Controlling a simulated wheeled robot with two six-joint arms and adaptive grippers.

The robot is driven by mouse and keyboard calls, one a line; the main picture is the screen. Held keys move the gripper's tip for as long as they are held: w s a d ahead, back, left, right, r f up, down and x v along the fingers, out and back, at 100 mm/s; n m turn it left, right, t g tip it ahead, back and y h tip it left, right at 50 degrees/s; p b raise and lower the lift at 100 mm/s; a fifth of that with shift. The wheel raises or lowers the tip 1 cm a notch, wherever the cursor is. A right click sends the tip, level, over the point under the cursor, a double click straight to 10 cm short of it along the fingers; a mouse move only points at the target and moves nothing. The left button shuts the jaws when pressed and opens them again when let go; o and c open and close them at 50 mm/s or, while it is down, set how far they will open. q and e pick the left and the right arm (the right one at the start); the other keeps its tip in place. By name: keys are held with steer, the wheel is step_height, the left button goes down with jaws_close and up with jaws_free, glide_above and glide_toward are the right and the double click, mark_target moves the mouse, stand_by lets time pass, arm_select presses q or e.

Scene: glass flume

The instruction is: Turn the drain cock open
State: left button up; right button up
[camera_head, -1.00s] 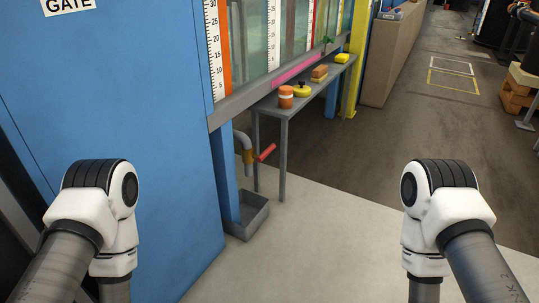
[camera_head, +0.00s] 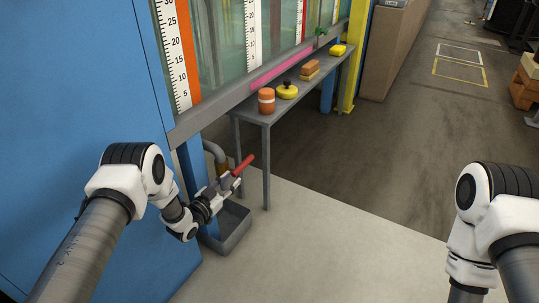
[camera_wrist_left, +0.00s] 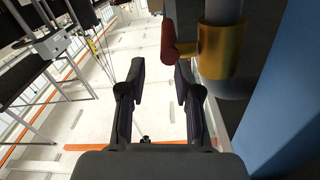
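The drain cock has a red lever (camera_head: 243,165) on a brass body (camera_wrist_left: 224,52), below a grey bent pipe (camera_head: 214,152) at the flume's near end. In the head view the lever points up and to the right. My left gripper (camera_head: 231,183) is at the cock and covers part of its body. In the left wrist view the gripper (camera_wrist_left: 161,72) is open, with nothing between its fingers. The red lever (camera_wrist_left: 170,30) lies just beyond the fingertips, nearer the right-hand finger; contact cannot be told. My right gripper is out of view; only its arm shows.
A grey tray (camera_head: 235,229) sits on the floor under the cock. A grey bench (camera_head: 270,117) stands beside it, with an orange jar (camera_head: 266,101), a yellow container (camera_head: 287,90) and sponge-like blocks (camera_head: 310,69). A blue panel (camera_head: 75,110) is on the left.

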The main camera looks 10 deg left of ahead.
mark_target(239, 169)
arm_select(q)
steer(key=w+b, duration=0.1)
steer(key=w, duration=0.1)
steer(key=w+b, duration=0.1)
steer(key=w, duration=0.1)
steer(key=w+d+f+b, duration=0.1)
steer(key=w, duration=0.1)
steer(key=shift+b, duration=0.3)
steer(key=shift+w+d+r, duration=0.15)
steer(key=shift+w+r, duration=0.05)
steer(key=shift+w, duration=0.25)
steer(key=shift+c, duration=0.4)
jaws_close()
